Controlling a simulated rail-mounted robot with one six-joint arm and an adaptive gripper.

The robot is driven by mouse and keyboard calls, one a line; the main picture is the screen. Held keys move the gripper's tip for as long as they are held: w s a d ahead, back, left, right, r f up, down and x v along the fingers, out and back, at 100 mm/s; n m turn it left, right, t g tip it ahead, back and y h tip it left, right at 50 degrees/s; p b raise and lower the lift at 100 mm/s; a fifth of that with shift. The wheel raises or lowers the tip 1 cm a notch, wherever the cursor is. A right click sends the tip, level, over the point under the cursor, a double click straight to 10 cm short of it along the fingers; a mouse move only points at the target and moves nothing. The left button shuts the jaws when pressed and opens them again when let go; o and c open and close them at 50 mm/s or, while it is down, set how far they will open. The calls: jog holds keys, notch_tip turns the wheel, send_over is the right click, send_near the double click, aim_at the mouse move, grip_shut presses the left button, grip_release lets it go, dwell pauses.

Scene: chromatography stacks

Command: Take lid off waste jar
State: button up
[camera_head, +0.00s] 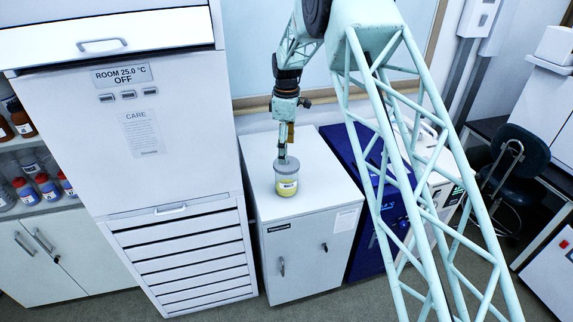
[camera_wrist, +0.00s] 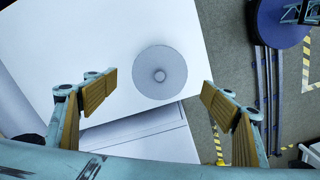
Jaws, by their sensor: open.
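My gripper (camera_head: 285,148) points down over the lid. In the wrist view my gripper (camera_wrist: 158,88) is open and empty, its tan-padded fingers wide apart on either side of the lid. I cannot tell the exact height gap.
A tall white drawer cabinet (camera_head: 175,145) stands close on the left, and a blue cabinet (camera_head: 365,180) on the right. A shelf with several bottles (camera_head: 46,185) is at far left. A dark chair (camera_head: 515,155) is at right. The cabinet top around the jar is clear.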

aim_at(293, 166)
jog(key=shift+f, duration=0.25)
jog(key=shift+f+p, duration=0.5)
jog(key=shift+f, duration=2.1)
jog(key=shift+c, duration=0.2)
jog(key=c, duration=0.8)
